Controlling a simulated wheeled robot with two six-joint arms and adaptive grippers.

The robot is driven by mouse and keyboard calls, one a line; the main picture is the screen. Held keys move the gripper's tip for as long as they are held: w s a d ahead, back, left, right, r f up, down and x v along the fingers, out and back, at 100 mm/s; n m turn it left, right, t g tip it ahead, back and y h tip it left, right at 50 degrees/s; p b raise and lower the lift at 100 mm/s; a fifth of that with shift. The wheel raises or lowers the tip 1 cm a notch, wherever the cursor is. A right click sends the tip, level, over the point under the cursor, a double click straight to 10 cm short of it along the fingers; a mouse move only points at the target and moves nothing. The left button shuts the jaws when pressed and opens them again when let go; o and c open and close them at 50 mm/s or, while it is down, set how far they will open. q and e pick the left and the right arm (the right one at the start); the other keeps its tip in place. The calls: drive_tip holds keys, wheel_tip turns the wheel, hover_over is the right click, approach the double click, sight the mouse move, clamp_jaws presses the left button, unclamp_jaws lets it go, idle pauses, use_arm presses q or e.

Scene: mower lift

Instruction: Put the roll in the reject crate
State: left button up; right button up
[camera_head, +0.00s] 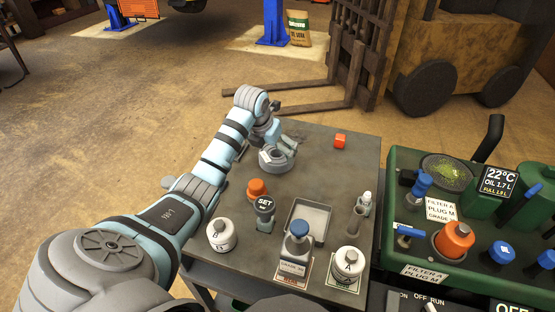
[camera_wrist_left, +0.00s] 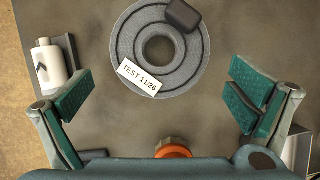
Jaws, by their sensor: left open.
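A grey ring-shaped roll (camera_wrist_left: 126,45) with a central hole and a white "TEST 11/26" label lies flat on the dark table in the left wrist view. It also shows in the head view (camera_head: 270,161), partly covered by my gripper. My left gripper (camera_head: 282,146) is over it. In the wrist view its two green-padded fingers (camera_wrist_left: 162,98) are spread wide and empty, with the roll ahead of them. A dark block overlaps the roll's upper edge. I cannot make out a reject crate. My right gripper is not in view.
A green machine (camera_head: 400,165) stands right. The table's far right is mostly clear.

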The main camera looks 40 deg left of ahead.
sight(276, 154)
use_arm(q)
drive_tip(key=x, duration=0.2)
drive_tip(key=b+x, duration=0.1)
drive_tip(key=x, duration=0.2)
drive_tip(key=shift+w+a, duration=0.1)
drive_tip(key=shift+w, duration=0.3)
drive_tip(key=shift+r, duration=0.1)
drive_tip(key=c, duration=1.3)
drive_tip(key=shift+r, duration=0.1)
